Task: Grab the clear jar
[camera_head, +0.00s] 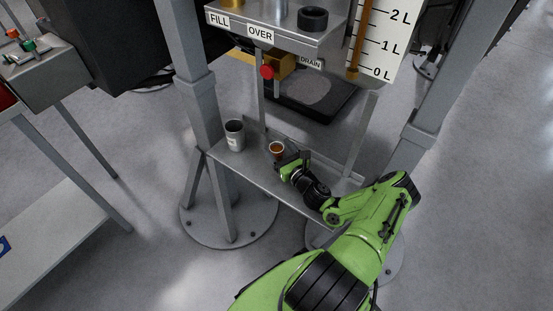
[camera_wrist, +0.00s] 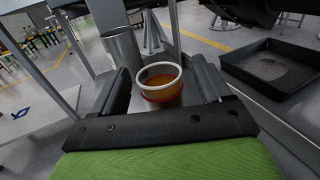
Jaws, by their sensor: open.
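The clear jar (camera_wrist: 161,86) holds amber liquid and has a pale rim. It stands upright on a narrow grey metal shelf (camera_head: 258,176) and also shows in the head view (camera_head: 276,148). My gripper (camera_wrist: 160,92) is open, with one dark finger on each side of the jar in the wrist view. In the head view my gripper (camera_head: 287,157) is at the jar's right side and partly hides it. The jar's lower part is hidden by the gripper body in the wrist view. I cannot tell whether the fingers touch it.
A grey metal cup (camera_head: 234,134) stands left of the jar, also in the wrist view (camera_wrist: 122,50). Grey posts (camera_head: 199,90) flank the shelf. A black drip tray (camera_head: 311,95) lies behind. Above are a labelled fill tray (camera_head: 290,38) and a red knob (camera_head: 267,72).

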